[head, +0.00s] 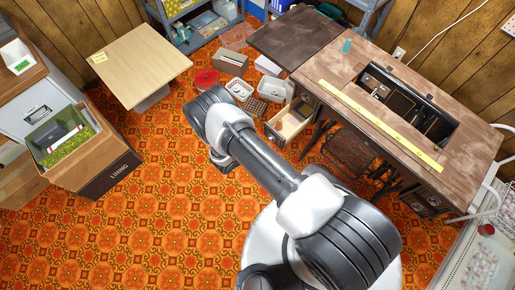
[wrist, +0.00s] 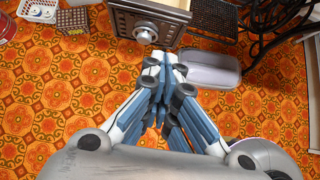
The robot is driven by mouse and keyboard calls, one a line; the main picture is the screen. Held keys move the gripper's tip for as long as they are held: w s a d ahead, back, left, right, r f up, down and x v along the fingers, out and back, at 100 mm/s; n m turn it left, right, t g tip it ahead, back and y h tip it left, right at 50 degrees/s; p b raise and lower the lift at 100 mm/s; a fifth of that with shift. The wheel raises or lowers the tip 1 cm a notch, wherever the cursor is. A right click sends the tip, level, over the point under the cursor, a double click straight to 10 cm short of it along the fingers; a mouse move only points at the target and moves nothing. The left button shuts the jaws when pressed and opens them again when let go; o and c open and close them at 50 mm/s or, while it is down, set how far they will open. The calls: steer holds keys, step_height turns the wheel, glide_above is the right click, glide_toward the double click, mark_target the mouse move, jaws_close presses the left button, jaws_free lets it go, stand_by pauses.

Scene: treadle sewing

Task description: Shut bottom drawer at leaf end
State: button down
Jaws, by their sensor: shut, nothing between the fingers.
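The sewing table (head: 375,62) has its dark leaf (head: 298,36) out at the left. Under the leaf end a drawer (head: 290,122) stands pulled out, with a pale interior and something brownish inside. In the wrist view the dark carved drawer front (wrist: 170,33) with its round metal knob (wrist: 146,34) is at the top. My gripper (wrist: 164,62) is shut and empty, with its fingertips just below the drawer front in the picture. I cannot tell whether they touch it. In the head view my arm hides the gripper's fingers.
A grey rounded case (wrist: 210,69) lies right of the gripper. A white basket (head: 239,88), a red round tin (head: 205,79) and a brown box (head: 233,62) stand left of the drawer. The black treadle (head: 345,152) is to its right. Patterned floor (head: 150,200) is open at left.

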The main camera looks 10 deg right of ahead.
steer(key=shift+w+d+f+b, duration=0.3)
steer(key=shift+w+d+f, duration=0.4)
steer(key=shift+d, duration=0.35)
steer(key=shift+w+d+f+b, duration=0.3)
steer(key=shift+w+d+f, duration=0.2)
steer(key=shift+w+d, duration=0.45)
steer(key=shift+w+d+f+b, duration=0.3)
steer(key=shift+w+d+f, duration=0.35)
steer(key=shift+d, duration=0.45)
steer(key=shift+d, duration=0.1)
